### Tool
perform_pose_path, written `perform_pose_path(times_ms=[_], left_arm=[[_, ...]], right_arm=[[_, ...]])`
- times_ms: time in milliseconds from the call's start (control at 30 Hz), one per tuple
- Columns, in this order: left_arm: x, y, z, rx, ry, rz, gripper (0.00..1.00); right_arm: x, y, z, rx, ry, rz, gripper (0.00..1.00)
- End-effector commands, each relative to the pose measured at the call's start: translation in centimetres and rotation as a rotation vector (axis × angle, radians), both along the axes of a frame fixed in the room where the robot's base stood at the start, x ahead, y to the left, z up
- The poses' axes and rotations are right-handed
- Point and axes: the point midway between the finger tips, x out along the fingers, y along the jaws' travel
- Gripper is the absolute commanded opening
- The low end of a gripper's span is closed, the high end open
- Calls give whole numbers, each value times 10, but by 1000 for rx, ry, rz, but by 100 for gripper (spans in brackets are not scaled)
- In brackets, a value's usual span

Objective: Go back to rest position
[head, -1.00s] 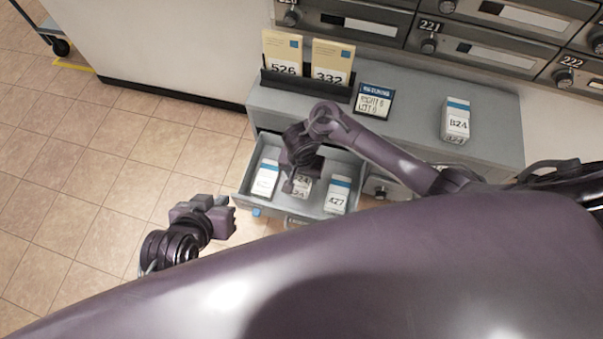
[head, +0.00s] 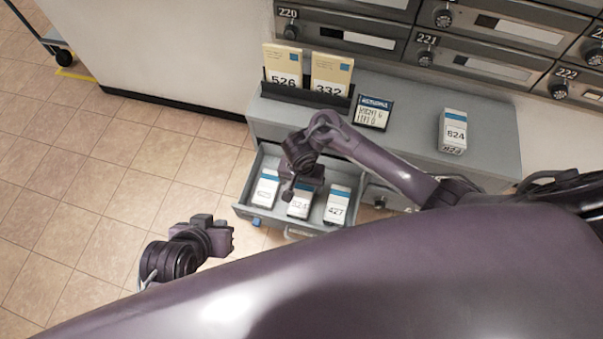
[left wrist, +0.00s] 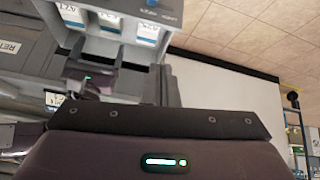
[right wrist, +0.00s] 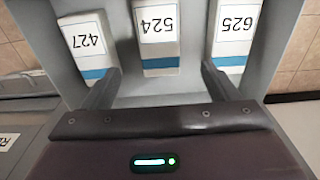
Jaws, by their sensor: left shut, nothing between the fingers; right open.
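My left gripper (head: 224,236) is shut and empty, over the floor to the left of the open drawer (head: 241,206). My right gripper (head: 292,190) is above the drawer. In the right wrist view its two fingers (right wrist: 160,88) are spread, with nothing between them. Inside the drawer lie three white boxes with blue bands: box 625 (head: 265,188) at left, box 524 (head: 300,207) in the middle, box 427 (head: 338,205) at right. The right gripper hides part of the middle box in the head view.
The grey cabinet (head: 480,160) carries a rack (head: 300,94) with cards 526 and 332, a small dark-framed sign (head: 373,112) and a white box (head: 453,132). Numbered lockers (head: 480,57) are behind. Tiled floor (head: 90,190) at left is clear.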

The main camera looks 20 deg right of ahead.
Motion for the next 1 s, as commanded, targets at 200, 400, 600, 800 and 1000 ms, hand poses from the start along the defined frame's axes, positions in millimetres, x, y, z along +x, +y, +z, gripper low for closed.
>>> perform_pose_path(times_ms=[200,400,600,800,1000], left_arm=[[-22,31,3,107,199,37,0],[-33,53,6,169,317,75,0],[-36,60,5,186,355,88,0],[-32,64,12,187,344,101,0],[-21,74,36,190,314,138,0]], right_arm=[[-1,1,40,2,0,-1,82],[-2,2,60,1,0,-1,82],[-2,2,64,1,0,0,82],[-5,16,71,27,-43,77,82],[-12,36,106,55,-168,281,82]])
